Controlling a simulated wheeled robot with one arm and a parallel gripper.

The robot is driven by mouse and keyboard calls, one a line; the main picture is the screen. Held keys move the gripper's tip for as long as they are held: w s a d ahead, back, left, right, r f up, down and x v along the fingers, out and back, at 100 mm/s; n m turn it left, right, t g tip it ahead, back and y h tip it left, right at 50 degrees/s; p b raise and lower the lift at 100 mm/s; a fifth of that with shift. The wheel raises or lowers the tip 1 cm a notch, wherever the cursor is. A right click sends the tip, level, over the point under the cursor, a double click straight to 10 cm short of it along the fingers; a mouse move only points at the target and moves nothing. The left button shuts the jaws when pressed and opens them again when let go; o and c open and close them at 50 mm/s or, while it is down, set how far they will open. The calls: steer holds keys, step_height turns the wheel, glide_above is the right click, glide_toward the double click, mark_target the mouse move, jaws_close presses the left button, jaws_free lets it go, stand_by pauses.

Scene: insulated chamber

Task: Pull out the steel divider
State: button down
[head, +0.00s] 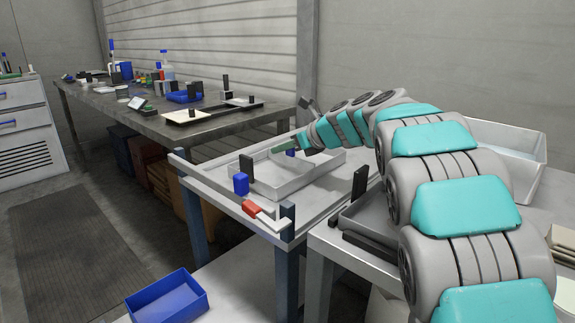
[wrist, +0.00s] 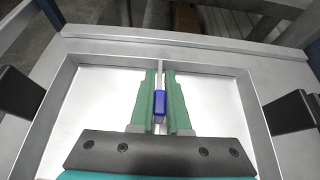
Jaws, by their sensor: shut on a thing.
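The steel divider (wrist: 162,67) is a thin upright strip in the middle of a shallow metal tray (wrist: 52,103), with its far end near the far wall in the wrist view. It has a blue grip tab (wrist: 160,103). My gripper (wrist: 160,90) has green fingers, one on each side of the tab, shut on it. In the head view the tray (head: 273,193) sits on a grey table, and my gripper (head: 288,149) reaches into it from the right, with a bit of the blue tab (head: 291,152) showing. My gripper and arm hide most of the divider there.
Black posts (wrist: 290,113) flank the tray. A blue bin (head: 167,301) is at the lower left. A cluttered bench (head: 125,112) stands behind.

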steer(key=shift+r+p, duration=0.3)
steer(key=shift+r, duration=2.45)
steer(key=shift+a, duration=0.1)
